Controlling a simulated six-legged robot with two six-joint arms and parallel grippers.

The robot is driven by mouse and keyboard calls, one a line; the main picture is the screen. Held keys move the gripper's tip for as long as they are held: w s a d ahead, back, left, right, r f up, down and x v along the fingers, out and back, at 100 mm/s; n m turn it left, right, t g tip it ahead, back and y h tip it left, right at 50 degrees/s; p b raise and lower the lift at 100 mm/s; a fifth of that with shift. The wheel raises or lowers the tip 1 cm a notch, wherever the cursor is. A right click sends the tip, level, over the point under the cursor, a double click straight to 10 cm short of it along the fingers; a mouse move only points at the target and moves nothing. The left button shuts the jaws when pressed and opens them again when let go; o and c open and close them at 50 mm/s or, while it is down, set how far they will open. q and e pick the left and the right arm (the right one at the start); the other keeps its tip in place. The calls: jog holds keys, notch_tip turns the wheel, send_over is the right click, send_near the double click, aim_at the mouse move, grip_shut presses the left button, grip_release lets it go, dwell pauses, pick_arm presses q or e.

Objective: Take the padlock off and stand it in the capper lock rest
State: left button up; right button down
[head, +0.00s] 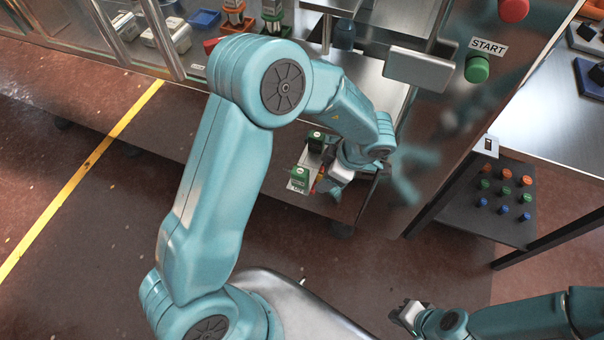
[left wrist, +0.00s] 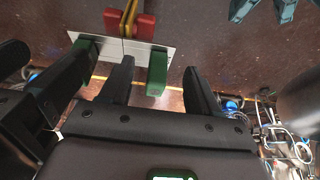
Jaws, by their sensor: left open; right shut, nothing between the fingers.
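My left gripper (head: 333,186) is low beside a small stand (head: 299,187) with green blocks and a white label. In the left wrist view its black fingers (left wrist: 157,90) are open, with a green block (left wrist: 157,72) beyond the gap; I cannot tell whether they touch it. Red pieces with a yellow part between them (left wrist: 129,22) stand over a white plate (left wrist: 110,48). A red and yellow bit (head: 319,180) shows beside the gripper in the head view. I cannot make out for certain which part is the padlock or the rest. My right gripper (head: 405,314) is shut and empty at the lower right.
A steel panel carries a green START button (head: 477,69) and a red button (head: 513,9). A dark shelf (head: 463,218) at right holds several coloured knob-like pieces. Glass-fronted machinery stands at the back left. The floor at left is clear, with a yellow line (head: 75,188).

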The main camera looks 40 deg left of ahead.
aim_at(301, 171)
pick_arm(q)
jog(key=a, duration=0.1)
jog(key=s+a, duration=0.1)
jog(key=a, duration=0.2)
jog(key=shift+s+a+r, duration=0.1)
jog(key=shift+s+a, duration=0.2)
jog(key=shift+a, duration=0.1)
jog(key=x, duration=0.2)
jog(key=a+x, duration=0.1)
jog(key=x, duration=0.1)
jog(key=shift+s+a, duration=0.1)
jog(key=shift+a+f, duration=0.15)
jog(key=shift+f, duration=0.4)
jog(key=c, duration=1.1)
